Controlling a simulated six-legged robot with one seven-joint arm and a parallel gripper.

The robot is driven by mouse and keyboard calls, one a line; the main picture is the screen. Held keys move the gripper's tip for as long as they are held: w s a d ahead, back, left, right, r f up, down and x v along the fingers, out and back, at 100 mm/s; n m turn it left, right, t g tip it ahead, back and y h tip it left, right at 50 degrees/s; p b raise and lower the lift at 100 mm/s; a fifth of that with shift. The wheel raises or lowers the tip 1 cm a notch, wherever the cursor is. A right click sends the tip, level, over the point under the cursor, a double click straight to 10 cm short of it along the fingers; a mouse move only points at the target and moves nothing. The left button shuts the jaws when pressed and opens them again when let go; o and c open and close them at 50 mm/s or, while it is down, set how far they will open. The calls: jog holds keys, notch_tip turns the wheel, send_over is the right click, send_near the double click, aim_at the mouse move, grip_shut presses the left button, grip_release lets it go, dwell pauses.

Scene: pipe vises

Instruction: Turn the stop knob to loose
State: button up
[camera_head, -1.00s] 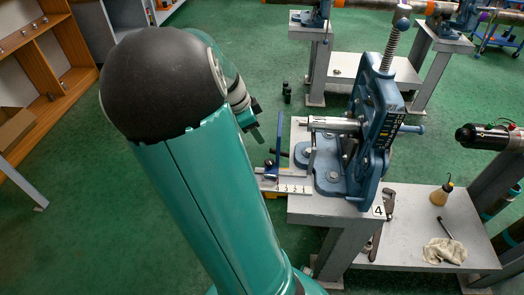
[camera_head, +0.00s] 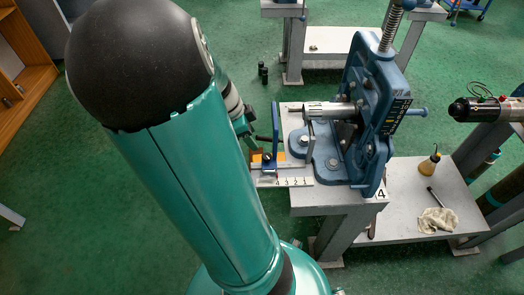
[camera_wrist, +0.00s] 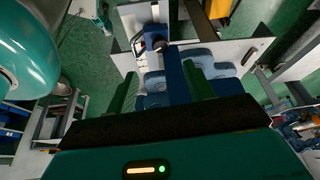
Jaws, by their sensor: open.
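The vise stand (camera_head: 340,199) carries a blue pipe vise (camera_head: 368,120) with a silver pipe (camera_head: 330,109) in it. At its left end a length stop with a blue upright plate (camera_head: 275,138) sits on a numbered scale (camera_head: 284,181). A dark bar shows beside the plate; I cannot tell for sure which part is the stop knob or how it is set. My gripper (camera_head: 245,128) is left of the stop, partly hidden by my arm. In the wrist view my gripper (camera_wrist: 160,85) is open, with a dark blue bar (camera_wrist: 174,76) showing between its green fingers; contact cannot be told.
A lower shelf (camera_head: 395,220) holds a bottle (camera_head: 429,163) and a rag (camera_head: 437,221). Another stand (camera_head: 325,60) is behind. The green floor left of the vise stand is mostly open.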

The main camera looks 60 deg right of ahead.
aim_at(266, 156)
jog(key=x, duration=1)
jog(key=shift+s+f, duration=0.1)
jog(key=shift+f, duration=0.15)
jog(key=c, duration=1)
jog(key=shift+o, duration=0.2)
jog(key=shift+n, duration=0.3)
jog(key=n+t+h, duration=0.1)
jog(key=n, duration=0.2)
jog(key=shift+s+a, duration=0.1)
jog(key=n, duration=0.2)
jog(key=n+t, duration=0.1)
jog(key=n, duration=0.2)
jog(key=shift+s+t+h, duration=0.2)
jog(key=shift+t+h, duration=0.1)
jog(key=shift+h, duration=0.1)
